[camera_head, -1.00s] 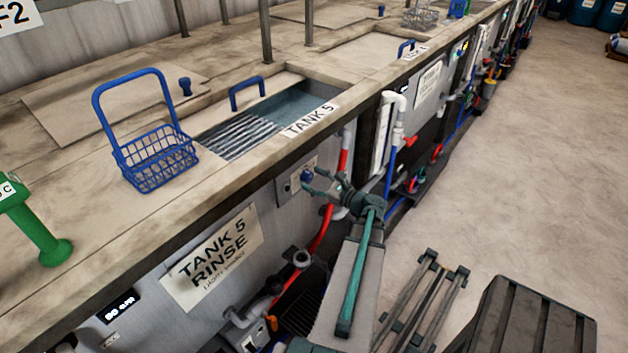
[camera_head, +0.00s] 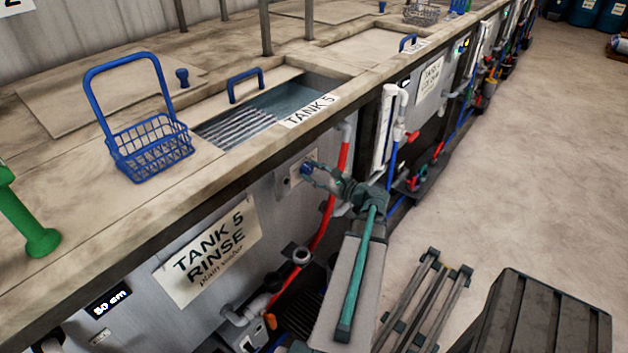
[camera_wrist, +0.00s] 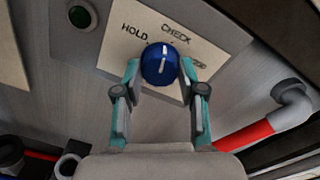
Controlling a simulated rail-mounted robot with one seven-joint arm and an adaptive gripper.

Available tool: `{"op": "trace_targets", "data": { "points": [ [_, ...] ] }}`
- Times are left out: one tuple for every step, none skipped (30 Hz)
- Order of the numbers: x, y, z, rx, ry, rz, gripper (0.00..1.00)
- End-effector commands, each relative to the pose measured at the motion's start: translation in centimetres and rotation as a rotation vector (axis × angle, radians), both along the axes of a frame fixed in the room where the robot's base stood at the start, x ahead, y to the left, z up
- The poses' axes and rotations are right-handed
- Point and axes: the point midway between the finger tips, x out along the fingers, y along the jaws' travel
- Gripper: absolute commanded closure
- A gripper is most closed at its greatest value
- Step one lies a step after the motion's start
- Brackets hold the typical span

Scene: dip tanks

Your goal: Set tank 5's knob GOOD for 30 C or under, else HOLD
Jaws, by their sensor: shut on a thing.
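Tank 5's blue knob (camera_wrist: 160,64) sits on a pale plate (camera_wrist: 122,45) in the wrist view. The plate reads HOLD at left and CHECK at top; a third word at right is partly covered by a finger and unreadable. The knob's white line points up, roughly toward CHECK. My gripper (camera_wrist: 161,75) is shut on the knob, one finger on each side. In the head view the knob (camera_head: 307,169) is on the tank front, below the TANK 5 label (camera_head: 308,110), with my gripper (camera_head: 316,172) at it. No temperature reading is legible.
A sign (camera_head: 208,250) reads TANK 5 RINSE, plain water. A small display (camera_head: 110,301) reads about 50 cm, the first digit unclear. A blue wire basket (camera_head: 148,150) stands on the counter. Red pipe (camera_head: 328,215) runs beside the knob.

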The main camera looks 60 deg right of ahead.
Motion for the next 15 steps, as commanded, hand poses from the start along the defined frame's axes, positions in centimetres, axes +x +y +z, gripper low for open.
{"op": "trace_targets", "data": {
  "points": [
    [-0.03, 0.09, -0.70, -0.045, 0.001, 0.000, 0.95],
    [-0.03, 0.09, -0.74, -0.073, 0.003, 0.000, 0.95],
    [-0.03, 0.09, -0.77, -0.110, 0.006, -0.001, 0.95],
    [-0.02, 0.09, -0.74, -0.139, 0.007, 0.000, 0.95],
    [-0.03, 0.08, -0.75, -0.167, 0.008, -0.001, 0.95],
    [-0.02, 0.08, -0.75, -0.205, 0.011, -0.001, 0.95],
    [-0.02, 0.08, -0.72, -0.234, 0.012, -0.001, 0.95],
    [-0.02, 0.08, -0.73, -0.263, 0.015, -0.001, 0.95],
    [-0.02, 0.08, -0.76, -0.300, 0.017, -0.001, 0.95],
    [-0.02, 0.08, -0.72, -0.330, 0.019, 0.000, 0.95],
    [-0.02, 0.08, -0.71, -0.358, 0.021, -0.001, 0.95],
    [-0.02, 0.08, -0.71, -0.394, 0.023, -0.001, 0.95],
    [-0.02, 0.07, -0.67, -0.421, 0.025, -0.001, 0.95],
    [-0.01, 0.08, -0.65, -0.448, 0.026, -0.001, 0.95],
    [-0.01, 0.07, -0.66, -0.482, 0.029, -0.001, 0.95]
  ]
}}
